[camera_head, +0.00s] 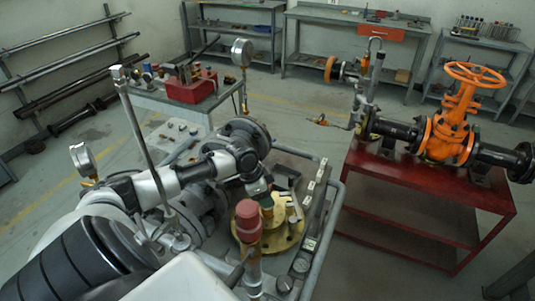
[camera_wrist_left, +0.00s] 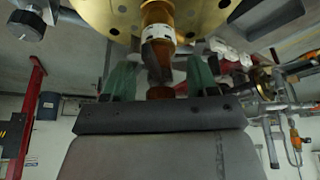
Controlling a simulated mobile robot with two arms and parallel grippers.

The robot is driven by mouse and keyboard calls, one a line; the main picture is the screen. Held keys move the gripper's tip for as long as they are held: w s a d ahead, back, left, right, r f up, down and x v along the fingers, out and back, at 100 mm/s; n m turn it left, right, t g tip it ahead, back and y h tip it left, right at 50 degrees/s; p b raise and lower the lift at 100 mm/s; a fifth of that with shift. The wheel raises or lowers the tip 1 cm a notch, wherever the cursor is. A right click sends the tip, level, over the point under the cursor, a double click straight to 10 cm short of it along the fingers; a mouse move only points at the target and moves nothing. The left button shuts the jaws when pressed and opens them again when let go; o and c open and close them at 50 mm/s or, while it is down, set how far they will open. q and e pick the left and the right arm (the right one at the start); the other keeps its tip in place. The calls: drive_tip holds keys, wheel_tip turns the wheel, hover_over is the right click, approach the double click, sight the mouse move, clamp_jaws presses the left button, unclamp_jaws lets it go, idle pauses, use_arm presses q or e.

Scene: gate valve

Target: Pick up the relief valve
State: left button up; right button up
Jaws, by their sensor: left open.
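A brass-coloured fitting with a white band, which looks like the relief valve (camera_wrist_left: 157,22), stands out from a round brass flange (camera_wrist_left: 97,14) in the left wrist view. My left gripper (camera_wrist_left: 159,80) is open, with one green finger on each side of the fitting's darker end. I cannot tell whether either finger touches it. In the head view my left gripper (camera_head: 262,190) is just above the flange (camera_head: 290,236) and partly hides the fitting. My right gripper is not in view.
A red-capped brass fitting (camera_head: 249,219) stands in front of the flange, close to my left arm. A pressure gauge (camera_head: 242,52) rises behind. Grey rails (camera_head: 325,236) run along the right. An orange gate valve (camera_head: 448,137) sits on a red table (camera_head: 432,185).

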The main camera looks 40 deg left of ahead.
use_arm(q)
drive_tip(key=shift+c, duration=1.3)
clamp_jaws()
drive_tip(key=shift+r, duration=0.1)
